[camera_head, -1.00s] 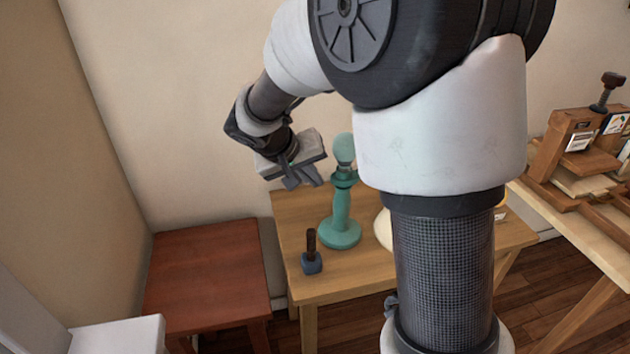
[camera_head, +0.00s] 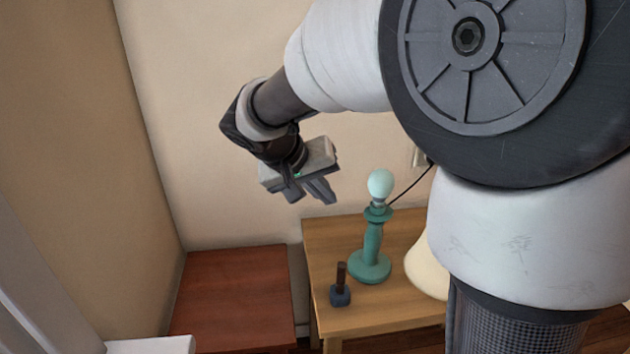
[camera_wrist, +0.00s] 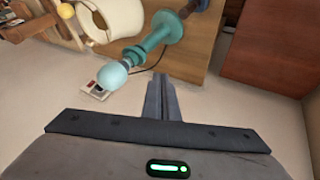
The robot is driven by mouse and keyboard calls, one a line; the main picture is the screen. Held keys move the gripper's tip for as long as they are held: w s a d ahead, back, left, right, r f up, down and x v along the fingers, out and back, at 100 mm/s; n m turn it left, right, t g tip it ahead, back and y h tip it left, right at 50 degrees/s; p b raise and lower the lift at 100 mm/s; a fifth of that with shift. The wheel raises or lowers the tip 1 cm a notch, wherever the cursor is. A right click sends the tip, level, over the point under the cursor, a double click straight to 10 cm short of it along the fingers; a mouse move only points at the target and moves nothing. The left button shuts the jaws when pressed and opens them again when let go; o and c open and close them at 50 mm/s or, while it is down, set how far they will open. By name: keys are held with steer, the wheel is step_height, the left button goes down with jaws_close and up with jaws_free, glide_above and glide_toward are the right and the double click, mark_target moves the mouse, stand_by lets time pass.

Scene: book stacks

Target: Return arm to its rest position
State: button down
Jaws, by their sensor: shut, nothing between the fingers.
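My gripper (camera_head: 308,196) is raised in front of the wall in the head view, above and left of the teal lamp. It is empty and touches nothing that I can see. In the wrist view its fingers (camera_wrist: 162,98) are together. The teal lamp (camera_head: 372,248) stands upright on the wooden table (camera_head: 395,320) with a pale bulb and no shade on it. The lamp (camera_wrist: 155,40) also shows in the wrist view. My upper arm hides the right of the head view.
A small stamp-like object with a dark handle (camera_head: 341,285) stands on the table left of the lamp. A cream lampshade (camera_head: 425,268) sits right of it, partly hidden. A red-brown table (camera_head: 235,300) stands at the left. A wall socket (camera_head: 418,157) has the lamp's cord.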

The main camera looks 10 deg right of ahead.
steer(key=s+d+r+n+t+y, duration=0.1)
steer(key=s+d+r+y, duration=0.15)
steer(key=s, duration=0.85)
steer(key=s+d+r+y, duration=0.1)
steer(key=s+y, duration=0.2)
steer(key=s, duration=0.8)
step_height(320, 180, up, 21)
steer(key=p, duration=2.1)
steer(key=shift+r+p, duration=0.2)
steer(key=shift+p, duration=0.2)
